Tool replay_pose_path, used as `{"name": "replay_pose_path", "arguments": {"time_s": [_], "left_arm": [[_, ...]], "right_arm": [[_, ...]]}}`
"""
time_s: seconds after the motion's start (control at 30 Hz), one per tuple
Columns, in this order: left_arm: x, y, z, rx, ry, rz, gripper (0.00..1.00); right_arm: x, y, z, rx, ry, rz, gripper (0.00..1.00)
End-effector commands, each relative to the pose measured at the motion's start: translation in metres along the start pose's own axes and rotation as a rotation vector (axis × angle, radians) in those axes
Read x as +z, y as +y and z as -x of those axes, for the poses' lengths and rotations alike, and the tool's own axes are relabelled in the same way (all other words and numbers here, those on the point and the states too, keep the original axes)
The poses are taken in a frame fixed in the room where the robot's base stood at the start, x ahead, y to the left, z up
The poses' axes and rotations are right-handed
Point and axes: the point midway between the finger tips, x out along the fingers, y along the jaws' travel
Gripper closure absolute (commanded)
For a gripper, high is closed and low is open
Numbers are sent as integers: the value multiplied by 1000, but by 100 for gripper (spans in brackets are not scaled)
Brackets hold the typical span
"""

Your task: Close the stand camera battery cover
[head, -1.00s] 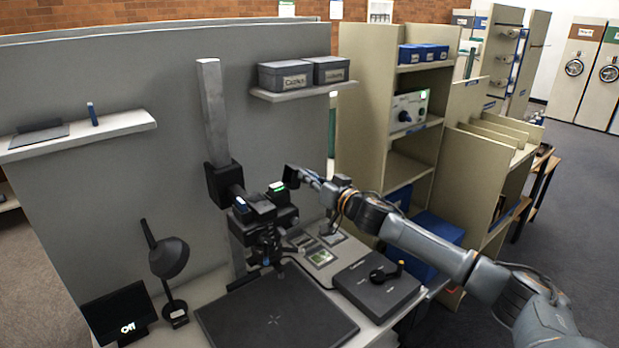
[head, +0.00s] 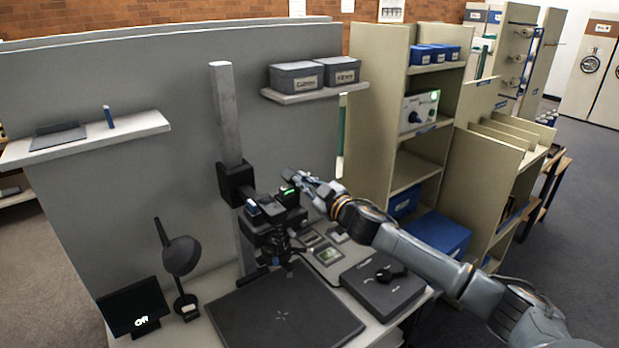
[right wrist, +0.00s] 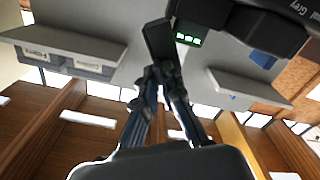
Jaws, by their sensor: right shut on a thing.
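The stand camera (head: 270,232) is a dark body on a grey upright column above the desk. A green light shows on its side, and in the right wrist view the green-lit battery bay (right wrist: 188,39) is uncovered. My right gripper (head: 302,180) is at the camera's right side, close to the green light. In the right wrist view its fingers (right wrist: 160,72) are shut on a dark flat flap, the battery cover (right wrist: 158,38), which stands out beside the bay, open. My left gripper is not in view.
A black mat (head: 285,312) lies below the camera, with a dark case (head: 375,295) to its right. A desk lamp (head: 180,255) and a small screen (head: 133,308) stand at the left. A wall shelf with grey boxes (head: 297,77) is behind; shelving (head: 395,170) stands at the right.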

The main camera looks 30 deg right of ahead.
Motion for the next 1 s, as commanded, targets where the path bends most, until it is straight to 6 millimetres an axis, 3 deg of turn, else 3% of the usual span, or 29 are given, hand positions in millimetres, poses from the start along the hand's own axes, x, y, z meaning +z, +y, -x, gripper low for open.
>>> {"name": "replay_pose_path", "arguments": {"time_s": [0.7, 1.0], "left_arm": [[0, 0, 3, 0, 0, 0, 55], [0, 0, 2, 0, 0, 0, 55]], "right_arm": [[-3, -39, 0, -1, 1, 675, 100], [1, -51, 0, -1, 1, 889, 100]]}}
